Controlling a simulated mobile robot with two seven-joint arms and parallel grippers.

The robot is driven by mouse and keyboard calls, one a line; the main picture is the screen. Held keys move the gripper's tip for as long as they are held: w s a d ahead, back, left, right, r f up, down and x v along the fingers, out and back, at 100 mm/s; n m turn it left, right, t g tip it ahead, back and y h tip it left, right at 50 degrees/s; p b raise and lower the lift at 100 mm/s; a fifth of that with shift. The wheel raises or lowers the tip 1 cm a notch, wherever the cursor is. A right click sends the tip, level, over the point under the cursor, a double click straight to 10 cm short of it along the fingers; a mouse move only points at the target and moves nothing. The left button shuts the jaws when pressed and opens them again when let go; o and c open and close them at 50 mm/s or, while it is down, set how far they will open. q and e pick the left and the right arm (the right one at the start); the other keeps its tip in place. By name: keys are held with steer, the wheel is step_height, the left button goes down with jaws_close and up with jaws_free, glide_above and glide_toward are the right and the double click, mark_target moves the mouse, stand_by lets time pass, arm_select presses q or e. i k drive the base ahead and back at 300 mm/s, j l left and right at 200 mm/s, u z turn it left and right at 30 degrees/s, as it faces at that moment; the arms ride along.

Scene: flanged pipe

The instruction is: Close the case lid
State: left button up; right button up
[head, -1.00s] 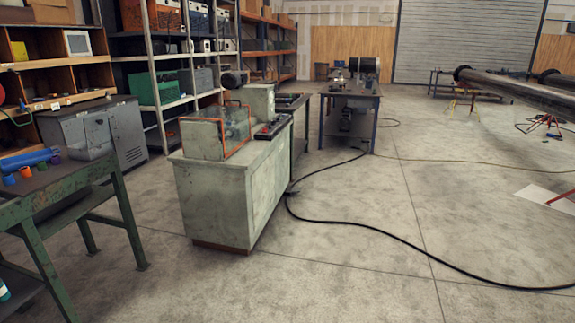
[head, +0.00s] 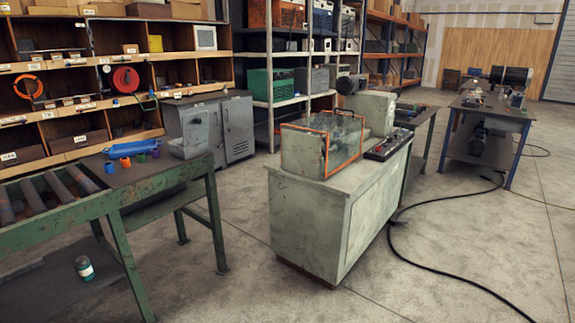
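I cannot make out a case with a lid for certain in the head view. The nearest box-like thing is a clear guard box with orange edges (head: 323,146) on top of a grey-green machine cabinet (head: 310,215) in the middle. I cannot tell whether any part of it is open. Neither of my grippers shows in the head view.
Shelves and a grey cabinet (head: 237,125) stand behind. A black cable (head: 440,267) crosses the floor at right. The floor (head: 470,230) is otherwise largely clear there.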

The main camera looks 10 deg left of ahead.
mark_target(195, 127)
steer(key=i+u, duration=0.65)
steer(key=i+l+u, duration=0.2)
steer(key=i+u, duration=0.3)
steer(key=i, duration=0.3)
steer(key=i+l+u, duration=0.2)
steer(key=i, duration=0.25)
steer(key=i+u, duration=0.15)
steer(key=i, duration=0.3)
steer(key=i+l+u, duration=0.2)
steer(key=i, duration=0.25)
steer(key=i+l+u, duration=0.15)
steer(key=i+l, duration=0.15)
steer(key=i, duration=0.1)
